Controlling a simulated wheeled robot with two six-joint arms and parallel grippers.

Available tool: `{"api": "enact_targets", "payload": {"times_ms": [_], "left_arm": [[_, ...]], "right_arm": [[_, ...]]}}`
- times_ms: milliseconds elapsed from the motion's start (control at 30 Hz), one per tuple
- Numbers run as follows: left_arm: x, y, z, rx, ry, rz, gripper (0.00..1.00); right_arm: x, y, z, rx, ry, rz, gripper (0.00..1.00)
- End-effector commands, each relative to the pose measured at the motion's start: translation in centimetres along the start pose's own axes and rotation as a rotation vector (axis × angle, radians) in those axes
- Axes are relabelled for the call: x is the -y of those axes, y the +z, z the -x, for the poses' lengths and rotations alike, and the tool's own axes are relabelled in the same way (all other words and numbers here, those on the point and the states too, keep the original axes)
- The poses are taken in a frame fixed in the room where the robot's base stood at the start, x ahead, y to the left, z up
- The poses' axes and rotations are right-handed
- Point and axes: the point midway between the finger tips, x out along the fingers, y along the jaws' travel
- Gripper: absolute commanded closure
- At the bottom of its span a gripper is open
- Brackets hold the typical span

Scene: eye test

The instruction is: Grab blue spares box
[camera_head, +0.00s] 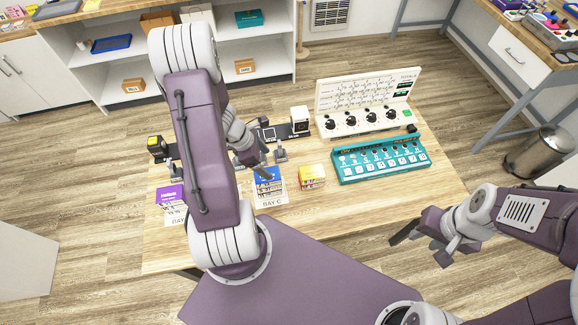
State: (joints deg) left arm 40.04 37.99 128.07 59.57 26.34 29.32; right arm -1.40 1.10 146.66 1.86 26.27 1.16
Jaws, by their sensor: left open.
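The blue box (268,187) stands upright on the wooden table, behind a white "BAY C" card (271,201). My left gripper (264,166) is open, with a dark finger reaching down at the top of the blue box. My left arm hides part of the area around it, and I cannot tell whether the finger touches the box. My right gripper (422,246) is open and empty, off the table's front right edge.
A yellow box (312,177) stands just right of the blue one. A purple box (170,195) stands left, beyond my arm. A teal panel (381,160) and a white control board (366,118) fill the back right. The table's front right (350,215) is clear.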

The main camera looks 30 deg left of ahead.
Motion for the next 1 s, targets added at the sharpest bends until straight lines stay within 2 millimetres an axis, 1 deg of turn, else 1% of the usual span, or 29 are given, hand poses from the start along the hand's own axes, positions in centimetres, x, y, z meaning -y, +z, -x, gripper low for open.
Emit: {"api": "enact_targets", "payload": {"times_ms": [33,100,233,267,400,467,667,800,900,1000], "left_arm": [[0.2,-0.7,0.6,0.0,-0.004,0.034,0.2],[0.3,-1.5,0.8,0.001,-0.003,0.062,0.2],[0.3,-1.9,0.9,0.0,0.002,0.074,0.2],[0.3,-1.9,0.6,0.001,0.001,0.073,0.2],[0.4,-1.9,-1.8,0.0,-0.002,0.07,0.2],[0.4,-1.9,-2.6,0.001,-0.001,0.07,0.2],[0.3,-1.8,-3.4,0.0,0.001,0.069,0.2],[0.5,-2.0,-6.0,0.0,-0.001,0.07,0.2],[0.5,-2.0,-7.6,0.0,-0.001,0.069,0.2],[0.4,-2.0,-8.2,0.0,0.001,0.067,0.2]], "right_arm": [[0.0,-0.1,0.8,0.0,0.0,0.0,0.64],[0.0,-0.1,1.0,0.0,0.0,0.0,0.64],[0.0,-0.1,0.9,0.001,0.0,0.0,0.64],[0.0,0.0,0.7,0.001,0.0,0.0,0.64],[0.0,0.0,-0.1,0.001,0.0,0.0,0.64],[0.0,0.1,-0.3,0.001,0.0,0.0,0.64],[0.0,0.1,-0.4,0.0,0.0,0.0,0.64],[0.0,0.1,-1.2,0.0,0.0,0.0,0.64],[0.0,0.2,-1.6,0.0,0.0,0.0,0.64],[0.0,0.2,-1.7,0.0,0.0,0.0,0.64]]}}
